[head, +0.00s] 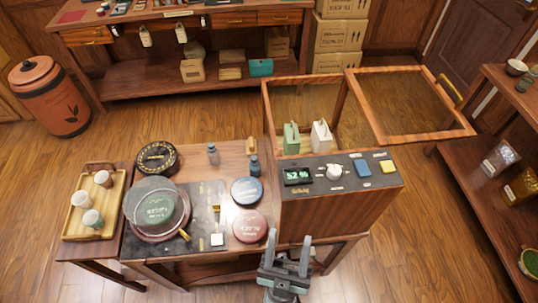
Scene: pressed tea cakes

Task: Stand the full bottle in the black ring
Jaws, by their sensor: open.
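Two small bottles stand upright on the wooden table: a grey one (213,154) behind the dark mat and a darker blue-grey one (255,166) farther right, beside the cabinet. I cannot tell which is full. A round black piece with gold markings (157,158) lies at the table's back left; whether it is the black ring is unclear, and no other clear ring shows. My gripper (288,240) is open and empty at the front, right of the red disc and in front of the cabinet, apart from both bottles.
A dark mat (205,194) bears a glass-covered green cake (158,208). Blue (247,190) and red (249,226) discs lie right of it. A cup tray (75,220) is left. The control cabinet (335,205), with an open wooden-framed lid (410,72), blocks the right.

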